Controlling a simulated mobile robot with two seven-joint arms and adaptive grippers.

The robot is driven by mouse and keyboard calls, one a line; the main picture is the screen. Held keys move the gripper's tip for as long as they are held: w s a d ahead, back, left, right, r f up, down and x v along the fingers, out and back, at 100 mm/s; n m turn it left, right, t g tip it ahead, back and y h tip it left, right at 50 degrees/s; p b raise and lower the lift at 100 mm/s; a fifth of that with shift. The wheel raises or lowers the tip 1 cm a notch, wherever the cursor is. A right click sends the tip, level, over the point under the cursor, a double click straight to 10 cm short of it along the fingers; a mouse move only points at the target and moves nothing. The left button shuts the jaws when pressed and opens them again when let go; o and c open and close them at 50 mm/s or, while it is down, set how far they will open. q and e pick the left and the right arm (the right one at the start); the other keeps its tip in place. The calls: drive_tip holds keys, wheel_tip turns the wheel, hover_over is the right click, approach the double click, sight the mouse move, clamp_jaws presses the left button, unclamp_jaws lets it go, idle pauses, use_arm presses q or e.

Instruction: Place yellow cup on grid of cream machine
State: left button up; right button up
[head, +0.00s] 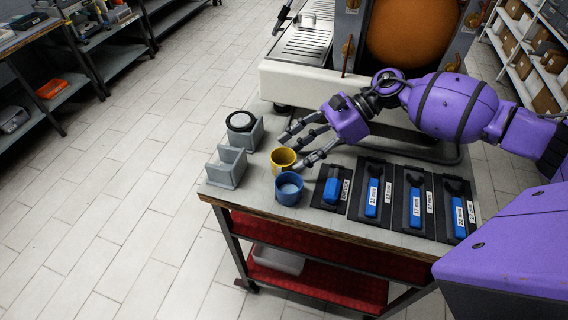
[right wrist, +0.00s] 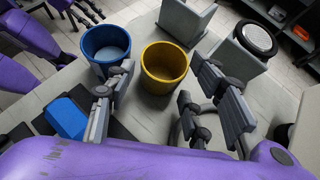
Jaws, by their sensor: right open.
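The yellow cup (head: 283,161) stands upright on the grey worktop, just behind the blue cup (head: 289,189). My right gripper (head: 294,152) is open beside the yellow cup, with its fingers spread toward it from the right. In the right wrist view, the yellow cup (right wrist: 165,68) lies ahead, between the open fingers (right wrist: 148,92), and is not gripped.
Grey holders (head: 228,168) stand left of the cups, with a black-rimmed round part (head: 240,121) at the rear one. Black trays with blue-handled tools (head: 372,197) line the front right. A small metal vessel (head: 308,20) is on the grid's far part.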

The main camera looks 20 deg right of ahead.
sight(273, 167)
drive_tip(key=shift+w+a+f, duration=0.15)
drive_tip(key=shift+a+f, duration=0.05)
drive_tip(key=shift+a, duration=0.35)
drive_tip(key=shift+w+a+f, duration=0.1)
drive_tip(key=shift+a+f, duration=0.1)
drive_tip(key=shift+a, duration=0.35)
drive_tip(key=shift+a+f, duration=0.2)
drive_tip(key=shift+f, duration=0.15)
drive_tip(key=c, duration=0.9)
drive_tip(key=shift+o, duration=0.2)
drive_tip(key=shift+r, duration=0.1)
